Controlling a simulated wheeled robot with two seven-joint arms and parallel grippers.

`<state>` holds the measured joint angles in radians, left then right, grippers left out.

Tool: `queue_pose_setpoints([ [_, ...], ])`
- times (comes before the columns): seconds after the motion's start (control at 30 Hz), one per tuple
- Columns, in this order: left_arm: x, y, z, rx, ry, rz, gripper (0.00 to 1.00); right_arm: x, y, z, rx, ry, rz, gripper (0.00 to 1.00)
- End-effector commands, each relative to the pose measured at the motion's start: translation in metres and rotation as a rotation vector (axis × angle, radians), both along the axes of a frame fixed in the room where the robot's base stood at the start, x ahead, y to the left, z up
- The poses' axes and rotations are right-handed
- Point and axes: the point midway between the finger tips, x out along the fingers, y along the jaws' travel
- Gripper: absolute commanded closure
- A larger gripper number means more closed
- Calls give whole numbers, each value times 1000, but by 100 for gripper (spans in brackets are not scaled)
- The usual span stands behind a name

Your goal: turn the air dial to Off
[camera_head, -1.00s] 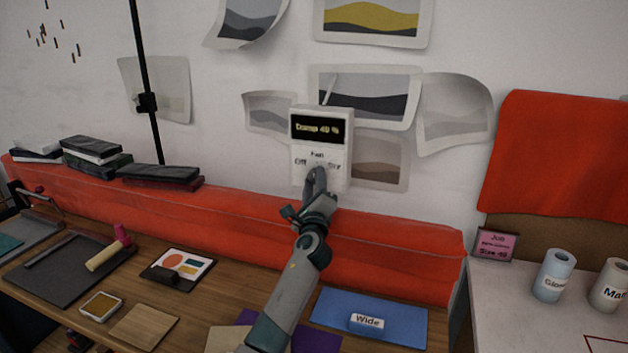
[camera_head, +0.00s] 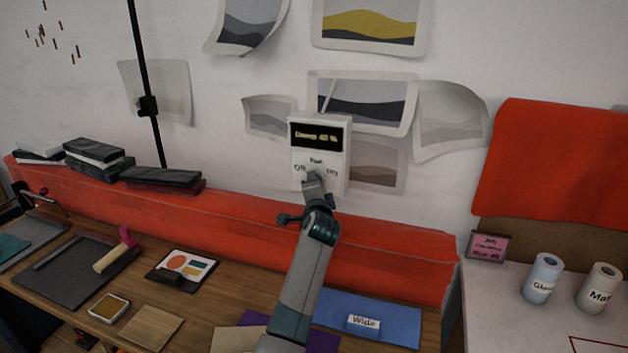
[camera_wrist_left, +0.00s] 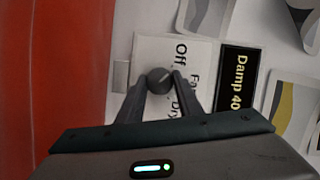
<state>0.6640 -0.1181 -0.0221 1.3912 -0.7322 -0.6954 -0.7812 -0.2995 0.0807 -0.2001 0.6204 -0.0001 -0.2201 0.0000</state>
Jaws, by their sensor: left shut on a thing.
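The white wall unit (camera_head: 341,160) has a dark display reading roughly "Damp 40 %" and the labels Off, Fan and Dry below it. It also shows, turned sideways, in the left wrist view (camera_wrist_left: 150,48). My left gripper (camera_head: 314,180) is at the unit's lower part. In the left wrist view its fingers (camera_wrist_left: 160,82) are shut on the round dark dial (camera_wrist_left: 158,79). A light mark on the dial points up and right there, roughly toward the Off label (camera_wrist_left: 181,53); its exact setting is hard to tell. In the head view the gripper hides the dial. My right gripper is not in view.
A red padded ledge (camera_head: 390,240) runs along the wall below the unit. Prints hang around it, one (camera_head: 378,165) close on its right. The wooden bench (camera_head: 190,310) below holds a blue mat (camera_head: 395,320), trays and a roller. Two labelled rolls stand at right.

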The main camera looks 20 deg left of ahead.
Motion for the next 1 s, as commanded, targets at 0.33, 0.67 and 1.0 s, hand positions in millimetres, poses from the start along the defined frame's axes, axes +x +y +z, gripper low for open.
queue_pose_setpoints([
  [0.33, 0, 0, 1, -192, 11, 1, 90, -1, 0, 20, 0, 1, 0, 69],
  [0.67, 0, 1, -1, -229, 12, 1, 90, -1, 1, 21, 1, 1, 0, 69],
  [1.0, 0, 1, -1, -228, 11, 1, 49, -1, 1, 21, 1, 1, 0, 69],
])
